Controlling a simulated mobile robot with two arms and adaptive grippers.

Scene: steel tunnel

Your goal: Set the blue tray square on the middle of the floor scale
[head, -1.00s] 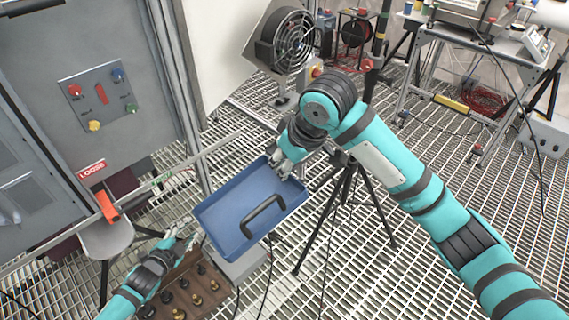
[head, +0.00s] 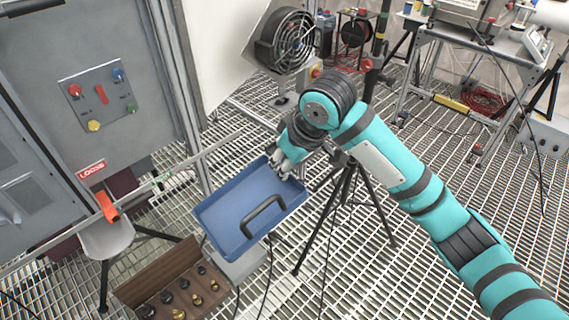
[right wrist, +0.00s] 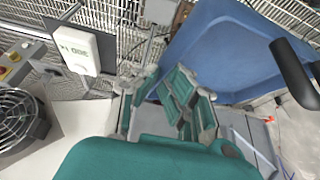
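The blue tray (head: 233,208), with a black bar handle (head: 263,214), lies in the middle of the head view, turned diagonally. A grey flat-topped block (head: 243,264) shows under its near corner; it may be the floor scale, mostly hidden by the tray. Whether the tray is centred on it I cannot tell. My right gripper (head: 284,167) is at the tray's far right rim. In the right wrist view its fingers (right wrist: 172,104) stand apart beside the tray (right wrist: 222,45); contact is unclear. My left gripper is out of view.
A white display box (right wrist: 80,46) shows in the right wrist view. A wooden box of weights (head: 175,290) lies front left of the tray. A black tripod (head: 347,190) stands close right, a fan (head: 287,42) behind. A rail (head: 130,192) runs left. Grating floor is open at right.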

